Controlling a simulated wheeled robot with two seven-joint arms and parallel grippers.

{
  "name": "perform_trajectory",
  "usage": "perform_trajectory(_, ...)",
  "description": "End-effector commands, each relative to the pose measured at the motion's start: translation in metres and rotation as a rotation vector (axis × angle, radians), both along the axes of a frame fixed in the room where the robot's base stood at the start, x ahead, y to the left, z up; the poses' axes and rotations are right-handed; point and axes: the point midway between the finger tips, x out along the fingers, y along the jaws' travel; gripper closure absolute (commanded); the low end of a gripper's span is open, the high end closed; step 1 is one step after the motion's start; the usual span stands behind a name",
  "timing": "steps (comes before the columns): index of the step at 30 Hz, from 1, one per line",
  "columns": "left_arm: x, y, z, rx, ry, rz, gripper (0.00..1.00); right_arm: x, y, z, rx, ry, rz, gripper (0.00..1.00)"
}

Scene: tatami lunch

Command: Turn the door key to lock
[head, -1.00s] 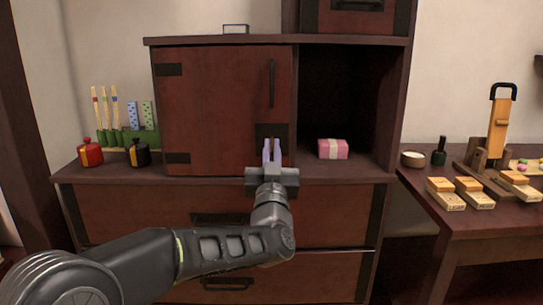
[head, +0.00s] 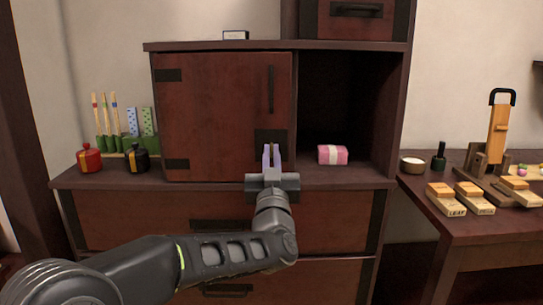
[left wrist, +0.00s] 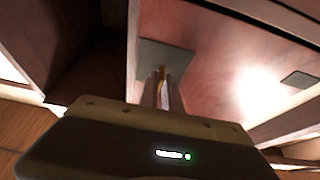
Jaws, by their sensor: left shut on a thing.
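The red-brown cabinet door (head: 215,110) appears closed beside an open compartment. A dark lock plate (head: 262,136) sits at its lower right corner; it also shows in the left wrist view (left wrist: 178,60). My left gripper (head: 271,150) is in front of this plate, its fingers pointing at it. In the left wrist view, the two fingers (left wrist: 161,86) are shut on the small brass-coloured key (left wrist: 161,74) at the plate. The fingers hide most of the key, so I cannot tell its turn angle. My right gripper is not in view.
A pink box (head: 332,154) lies in the open compartment (head: 340,100) right of the door. Red (head: 89,158) and black (head: 137,157) containers stand on the left ledge. A side table (head: 455,222) with wooden blocks is at the right.

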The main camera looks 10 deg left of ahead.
Motion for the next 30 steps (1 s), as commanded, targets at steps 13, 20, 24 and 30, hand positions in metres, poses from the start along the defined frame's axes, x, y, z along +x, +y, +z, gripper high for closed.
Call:
perform_trajectory(13,0.000,0.000,0.000,0.001,0.001,0.000,0.77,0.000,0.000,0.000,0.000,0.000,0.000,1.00)
perform_trajectory(20,0.000,0.000,0.000,0.001,0.000,0.000,0.73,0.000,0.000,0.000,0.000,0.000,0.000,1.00)
perform_trajectory(24,-0.002,-0.001,-0.001,0.001,0.001,-0.001,0.73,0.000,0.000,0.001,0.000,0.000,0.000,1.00)
perform_trajectory(30,-0.021,-0.006,-0.008,0.000,0.002,-0.002,0.73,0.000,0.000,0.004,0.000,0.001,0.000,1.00)
